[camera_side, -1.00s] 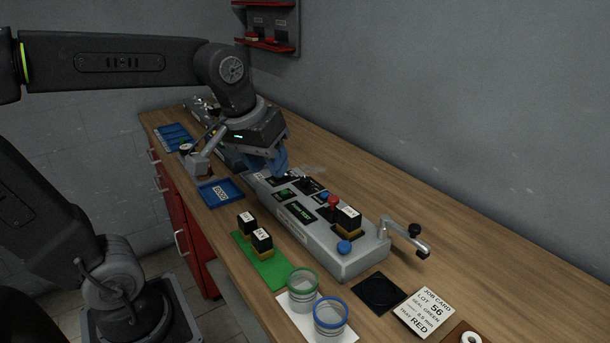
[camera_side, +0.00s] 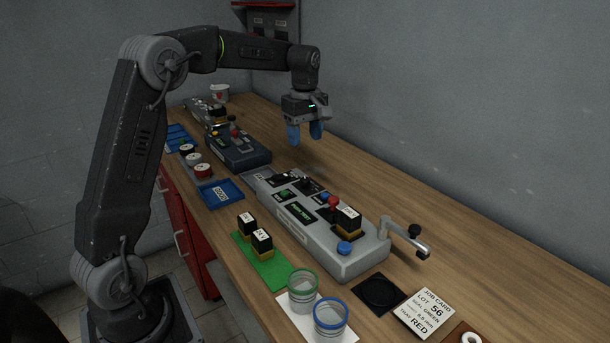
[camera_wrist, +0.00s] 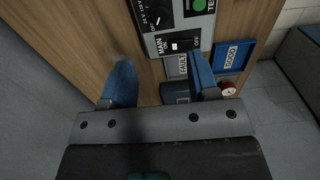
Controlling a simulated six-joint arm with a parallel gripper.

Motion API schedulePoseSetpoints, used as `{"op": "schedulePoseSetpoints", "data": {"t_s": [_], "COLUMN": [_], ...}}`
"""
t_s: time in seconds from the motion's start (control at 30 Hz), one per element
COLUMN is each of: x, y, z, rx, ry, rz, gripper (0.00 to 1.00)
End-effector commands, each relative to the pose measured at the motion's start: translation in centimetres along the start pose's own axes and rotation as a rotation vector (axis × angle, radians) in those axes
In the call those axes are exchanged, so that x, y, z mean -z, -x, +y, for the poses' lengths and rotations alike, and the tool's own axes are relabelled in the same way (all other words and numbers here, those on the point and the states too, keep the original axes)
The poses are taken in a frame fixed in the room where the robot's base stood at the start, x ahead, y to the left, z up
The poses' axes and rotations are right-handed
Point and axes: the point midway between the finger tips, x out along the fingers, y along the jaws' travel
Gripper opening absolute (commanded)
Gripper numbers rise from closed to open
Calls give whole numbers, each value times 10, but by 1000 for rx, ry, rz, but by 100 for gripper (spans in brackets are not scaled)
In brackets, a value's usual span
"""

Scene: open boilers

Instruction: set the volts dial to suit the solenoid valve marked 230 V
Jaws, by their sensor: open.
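The grey tester (camera_side: 318,232) lies along the bench. Its black dial plate (camera_side: 309,186) is near the far end; the same plate (camera_wrist: 152,12) is cut off at the top of the wrist view, and its setting cannot be read. A black solenoid valve (camera_side: 347,218) with a white label stands on the tester. Two similar valves, a nearer one (camera_side: 262,240) and a farther one (camera_side: 247,222), stand on the green mat (camera_side: 268,271). Their labels are too small to read surely. My gripper (camera_side: 305,137) is open, empty and raised beyond the tester's far end; its blue fingers show in the wrist view (camera_wrist: 160,78).
The MAIN switch (camera_wrist: 176,45) and green TEST button (camera_wrist: 200,5) adjoin the dial plate. A blue GOOD tray (camera_side: 221,194), a dark blue machine (camera_side: 238,150) and several spools (camera_side: 194,160) are at left. A crank (camera_side: 405,237) sticks out at right. Bench behind the tester is clear.

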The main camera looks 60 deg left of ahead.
Motion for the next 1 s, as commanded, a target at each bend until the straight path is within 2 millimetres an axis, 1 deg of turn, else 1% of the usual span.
{"op": "schedulePoseSetpoints", "data": {"t_s": [0.03,0.3,0.5,0.6,0.7,1.0], "x": [0,-1,-1,-1,0,0], "y": [-11,-67,-98,-107,-112,-114], "z": [-1,-1,0,0,0,0], "rx": [5,4,1,-1,-2,-3], "ry": [-1,-2,-2,-2,-2,-2], "rz": [-2,-1,0,1,1,2], "gripper": [55,55,55,55,55,55]}}
